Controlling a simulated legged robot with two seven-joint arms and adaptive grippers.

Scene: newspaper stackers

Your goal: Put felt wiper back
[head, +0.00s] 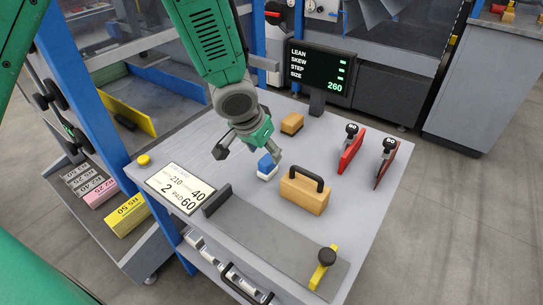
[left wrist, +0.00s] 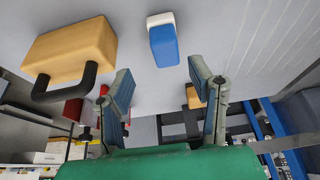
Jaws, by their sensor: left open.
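The felt wiper looks to be the small blue block with a white base (head: 267,166), standing on the grey worktop (head: 345,205). In the left wrist view the blue-and-white block (left wrist: 163,44) lies beyond the fingertips, roughly in line with the gap between them. My left gripper (head: 248,156) is open and empty, close above and beside the block in the head view. Its two fingers (left wrist: 160,84) are spread apart in the left wrist view, with nothing between them. My right gripper is not in view.
A wooden block with a black handle (head: 304,193) stands close to the right of the wiper. A small wooden block (head: 292,123) is behind it. Red pieces with black knobs (head: 350,152) stand farther right. A number card (head: 178,189) and a grey plate (head: 270,243) lie in front.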

